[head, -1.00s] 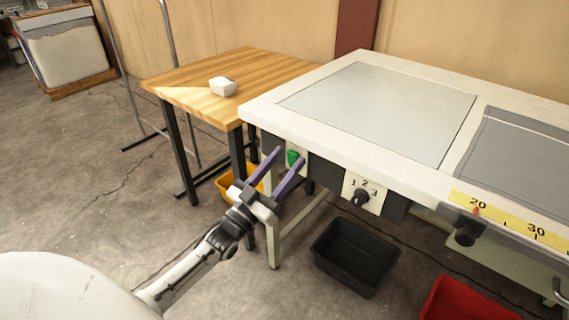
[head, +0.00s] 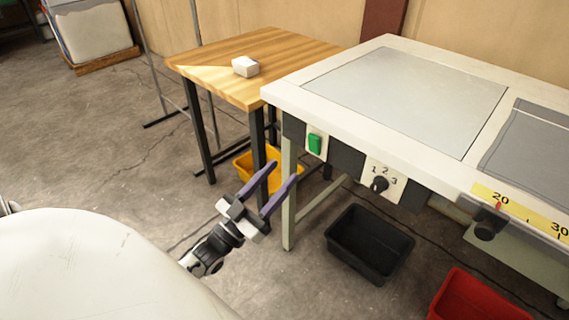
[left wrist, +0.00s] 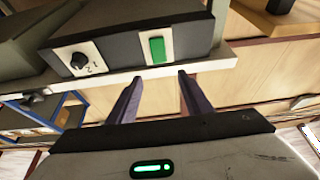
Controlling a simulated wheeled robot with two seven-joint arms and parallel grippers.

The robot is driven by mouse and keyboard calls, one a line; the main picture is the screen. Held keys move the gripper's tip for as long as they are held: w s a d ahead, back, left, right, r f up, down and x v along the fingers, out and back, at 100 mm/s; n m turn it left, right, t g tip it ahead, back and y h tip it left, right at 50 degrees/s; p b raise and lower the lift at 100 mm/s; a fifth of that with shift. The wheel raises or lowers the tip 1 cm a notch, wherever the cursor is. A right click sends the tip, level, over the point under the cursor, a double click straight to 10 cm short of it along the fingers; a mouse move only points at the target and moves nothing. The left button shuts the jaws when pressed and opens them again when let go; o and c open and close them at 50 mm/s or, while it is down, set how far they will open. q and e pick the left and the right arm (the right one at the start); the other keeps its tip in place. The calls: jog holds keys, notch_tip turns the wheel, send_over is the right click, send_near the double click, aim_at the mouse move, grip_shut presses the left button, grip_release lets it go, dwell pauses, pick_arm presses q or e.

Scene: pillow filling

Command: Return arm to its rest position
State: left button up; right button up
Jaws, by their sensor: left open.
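My left gripper (head: 272,187) is in the head view, below and left of the machine table's front corner. Its two purple fingers are apart with nothing between them. The left wrist view shows the same open fingers (left wrist: 155,88), with the table's control side beyond them. The green switch (head: 314,144) is up and right of the fingertips, clear of them, and also shows in the left wrist view (left wrist: 157,50). My right gripper is in neither view.
The machine table (head: 283,92) carries a dial (head: 379,185) and a knob (head: 485,230). A wooden table (head: 215,75) holds a small white block (head: 245,67). A black bin (head: 370,244), a yellow bin (head: 283,181) and a red bin (head: 475,298) are on the floor. Floor to the left is open.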

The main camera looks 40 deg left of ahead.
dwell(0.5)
pick_arm(q)
jog(key=s+d+f+g+p, duration=0.55)
jog(key=d+f+g, duration=0.25)
jog(key=d, duration=0.4)
jog(key=s+d+f+g+p, duration=0.1)
jog(key=s+d+f+g, duration=0.1)
jog(key=s, duration=0.4)
jog(key=s+d+f+m+g+h+p, duration=0.1)
jog(key=s+d+f+g, duration=0.1)
jog(key=s+d+g, duration=0.2)
jog(key=s+d, duration=0.2)
jog(key=shift+d+f+p, duration=0.2)
jog(key=shift+d+p, duration=0.15)
jog(key=shift+p, duration=0.05)
